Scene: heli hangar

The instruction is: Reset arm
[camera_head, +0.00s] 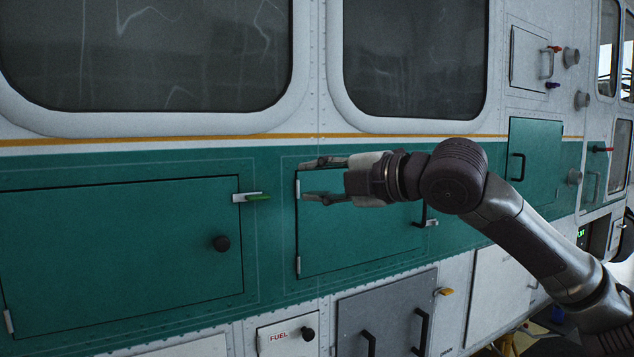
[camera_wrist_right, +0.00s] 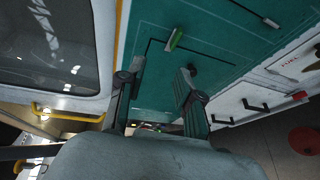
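My right gripper (camera_head: 322,179) is raised in front of the helicopter's green side band in the head view. Its two fingers point left and stand apart, with nothing between them. It overlaps the upper part of a small closed green hatch (camera_head: 345,240). In the right wrist view the fingers (camera_wrist_right: 155,95) are also spread, with a green panel (camera_wrist_right: 210,30) beyond them. I cannot tell whether the gripper touches the panel. My left gripper is in neither view.
A large closed green door (camera_head: 120,260) with a green-tipped latch (camera_head: 257,197) and black knob (camera_head: 221,243) lies left. A FUEL panel (camera_head: 285,338) and a grey hatch (camera_head: 385,318) with black handles are below. Dark windows (camera_head: 415,55) are above.

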